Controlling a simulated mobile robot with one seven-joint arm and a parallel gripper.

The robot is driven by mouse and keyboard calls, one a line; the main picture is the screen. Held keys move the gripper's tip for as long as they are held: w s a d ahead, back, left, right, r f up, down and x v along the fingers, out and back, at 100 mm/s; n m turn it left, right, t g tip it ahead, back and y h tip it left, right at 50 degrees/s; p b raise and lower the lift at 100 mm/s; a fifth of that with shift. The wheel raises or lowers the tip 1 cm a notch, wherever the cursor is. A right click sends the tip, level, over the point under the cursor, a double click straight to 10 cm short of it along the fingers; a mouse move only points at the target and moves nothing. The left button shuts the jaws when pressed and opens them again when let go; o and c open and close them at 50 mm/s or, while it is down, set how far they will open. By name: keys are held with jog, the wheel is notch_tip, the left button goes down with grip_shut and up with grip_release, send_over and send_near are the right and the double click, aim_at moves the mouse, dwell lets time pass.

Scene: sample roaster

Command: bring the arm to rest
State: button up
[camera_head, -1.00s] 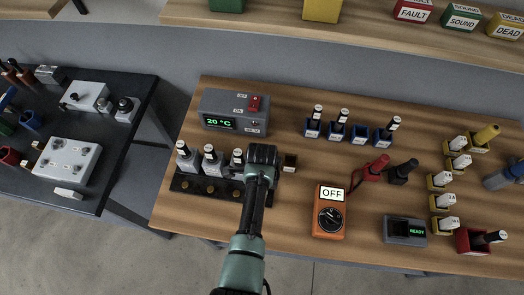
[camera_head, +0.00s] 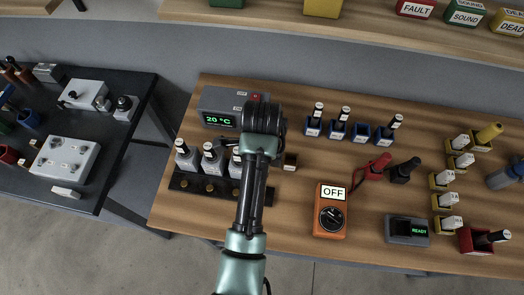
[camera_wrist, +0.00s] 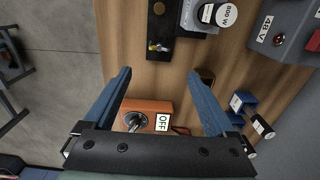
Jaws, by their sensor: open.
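My arm reaches up from the bottom of the head view, over the left part of the wooden bench (camera_head: 290,225). My gripper is largely hidden behind the wrist in that view. In the wrist view my gripper (camera_wrist: 162,85) shows two blue fingers spread wide apart with nothing between them but the bench surface some way below. The orange meter (camera_head: 331,215), reading OFF, lies to the right of my arm; it also shows in the wrist view (camera_wrist: 150,106), low between the fingers.
The grey controller (camera_head: 219,98) reading 20 °C stands behind my arm. A black rack (camera_head: 190,183) with several grey units is close on its left. Blue holders (camera_head: 337,130), yellow holders (camera_head: 441,180) and a grey READY box (camera_head: 405,230) stand to the right.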

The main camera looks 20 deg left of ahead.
jog(key=shift+r, duration=0.1)
dwell(0.5)
jog(key=w+d+r+n+t+y+b, duration=0.25)
jog(key=w+r+n+t, duration=0.25)
jog(key=w+r+t, duration=0.7)
jog(key=w+d+r+n+t+b, duration=0.1)
jog(key=w+d+r+n+t, duration=0.1)
jog(key=r, duration=0.9)
jog(key=w+d+r+n+t+b, duration=0.1)
jog(key=w+d+r+n+t, duration=0.15)
jog(key=r, duration=0.85)
jog(key=s+d+r+n+t+h+b, duration=0.1)
jog(key=s+d+r+n+t, duration=0.1)
jog(key=s+r+t, duration=0.3)
jog(key=s+d+r+n+t+h+b, duration=0.1)
jog(key=s+d+r+n+t, duration=0.2)
jog(key=s+r+t, duration=0.3)
jog(key=s+r, duration=0.2)
jog(key=r, duration=0.5)
jog(key=s+r, duration=0.3)
jog(key=r, duration=0.3)
jog(key=shift+s+d+r, duration=0.25)
jog(key=shift+d+r, duration=0.15)
jog(key=shift+f+h, duration=0.15)
jog(key=shift+h, duration=0.1)
